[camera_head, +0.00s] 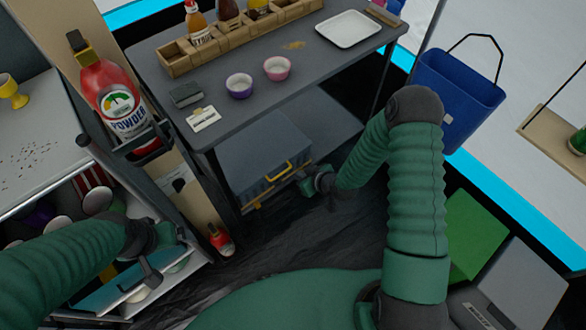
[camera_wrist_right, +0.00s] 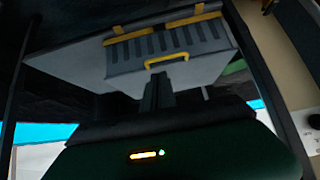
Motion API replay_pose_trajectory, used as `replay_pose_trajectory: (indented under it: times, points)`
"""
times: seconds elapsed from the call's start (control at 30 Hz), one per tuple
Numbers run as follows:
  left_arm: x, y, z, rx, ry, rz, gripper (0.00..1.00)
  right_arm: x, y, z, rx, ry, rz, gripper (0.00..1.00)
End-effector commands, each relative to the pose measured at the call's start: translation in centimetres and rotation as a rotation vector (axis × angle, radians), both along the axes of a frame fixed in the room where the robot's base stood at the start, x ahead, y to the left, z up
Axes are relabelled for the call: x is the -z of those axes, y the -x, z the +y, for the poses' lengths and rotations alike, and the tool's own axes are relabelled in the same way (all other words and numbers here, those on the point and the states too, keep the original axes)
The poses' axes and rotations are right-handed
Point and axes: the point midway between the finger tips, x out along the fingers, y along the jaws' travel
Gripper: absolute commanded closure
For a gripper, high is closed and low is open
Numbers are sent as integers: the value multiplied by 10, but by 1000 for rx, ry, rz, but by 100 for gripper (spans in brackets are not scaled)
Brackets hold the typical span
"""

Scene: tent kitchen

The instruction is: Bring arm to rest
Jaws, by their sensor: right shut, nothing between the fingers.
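My right arm reaches down from the right in the head view, and my right gripper (camera_head: 318,186) is low beside the table's lower shelf. In the right wrist view the dark fingers (camera_wrist_right: 158,92) are together with nothing held. They point toward a grey case (camera_wrist_right: 170,55) with a yellow handle, and I see a gap to the handle. The case also shows in the head view (camera_head: 262,150) on the lower shelf. My left gripper (camera_head: 150,272) is over an open rack at lower left; its finger gap is unclear.
The dark table (camera_head: 330,75) holds a wooden bottle rack (camera_head: 235,42), a white tray (camera_head: 348,29), a purple bowl (camera_head: 239,85) and a pink bowl (camera_head: 277,68). A blue bin (camera_head: 458,95) hangs at right. A red powder bottle (camera_head: 108,95) stands at left. Dark floor lies between.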

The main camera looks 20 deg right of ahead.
Motion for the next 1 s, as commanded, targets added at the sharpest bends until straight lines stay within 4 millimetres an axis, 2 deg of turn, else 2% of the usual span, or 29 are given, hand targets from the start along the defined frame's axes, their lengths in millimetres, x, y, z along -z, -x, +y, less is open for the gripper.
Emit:
replay_pose_trajectory:
  times: [0.03, 0.13, 0.33, 0.43, 0.57, 0.7, 0.8, 1.0]
  points:
    - [-6, 0, 0, 0, 0, 0, 9, -9, 7, -3, 1, 1, 1, 100]
    - [-8, 0, 0, -1, 0, 0, 9, -14, 17, -6, -1, 0, -1, 100]
    - [-8, 0, 0, -1, 0, 0, 9, -16, 20, -8, -1, 1, 0, 100]
    - [-8, 0, 0, -1, 0, 0, 9, -27, 22, -11, -3, 29, 33, 100]
    - [-8, 0, 0, 0, 0, 0, 9, -70, 37, -21, 29, 112, 157, 100]
    - [-8, 0, 0, -1, 0, 0, 9, -124, 71, -26, 129, 165, 299, 100]
    - [-8, 0, 0, -1, 0, 0, 9, -154, 98, -23, 199, 164, 372, 100]
    - [-8, 0, 0, -1, 0, 0, 9, -199, 152, -8, 309, 117, 487, 100]
